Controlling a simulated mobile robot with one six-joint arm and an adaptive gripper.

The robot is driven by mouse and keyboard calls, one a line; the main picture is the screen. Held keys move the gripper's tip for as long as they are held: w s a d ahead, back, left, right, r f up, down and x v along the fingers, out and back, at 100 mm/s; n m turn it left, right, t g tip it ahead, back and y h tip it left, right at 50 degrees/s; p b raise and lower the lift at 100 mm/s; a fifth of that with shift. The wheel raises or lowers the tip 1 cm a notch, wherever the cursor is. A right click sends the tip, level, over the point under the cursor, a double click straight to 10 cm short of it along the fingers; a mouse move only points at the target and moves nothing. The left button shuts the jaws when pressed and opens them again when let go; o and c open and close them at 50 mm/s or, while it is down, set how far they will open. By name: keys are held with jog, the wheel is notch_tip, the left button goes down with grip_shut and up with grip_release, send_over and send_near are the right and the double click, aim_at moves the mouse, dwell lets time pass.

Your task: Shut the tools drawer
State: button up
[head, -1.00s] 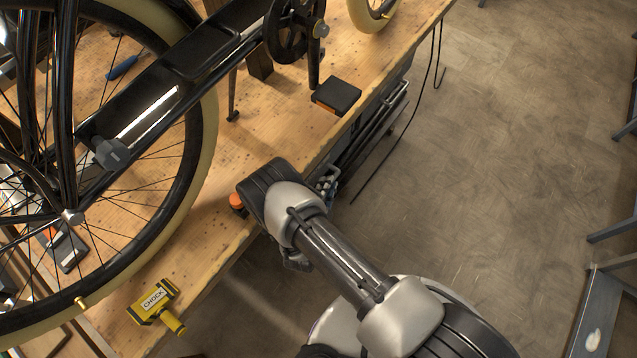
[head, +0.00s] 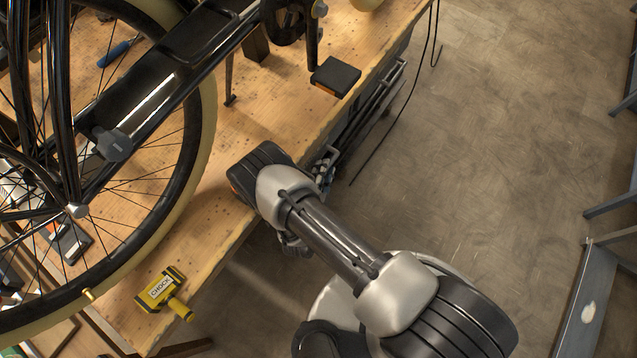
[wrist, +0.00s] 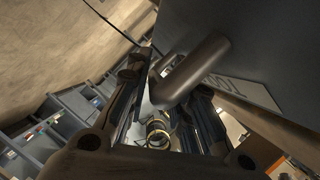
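In the wrist view a grey drawer front (wrist: 265,40) fills the upper right, with a pale label (wrist: 243,92) whose dark letters are upside down and partly cut off. A thick dark bar handle (wrist: 195,70) stands out from this front. My gripper (wrist: 168,105) has its two dark fingers spread, one on each side of the view, with the handle's end in front of or between them; I cannot tell whether they touch it.
A black cable (head: 408,105) hangs to the floor. The concrete floor (head: 480,150) at right is clear, up to a metal stand (head: 585,310).

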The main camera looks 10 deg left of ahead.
jog(key=v, duration=1)
jog(key=shift+s, duration=0.25)
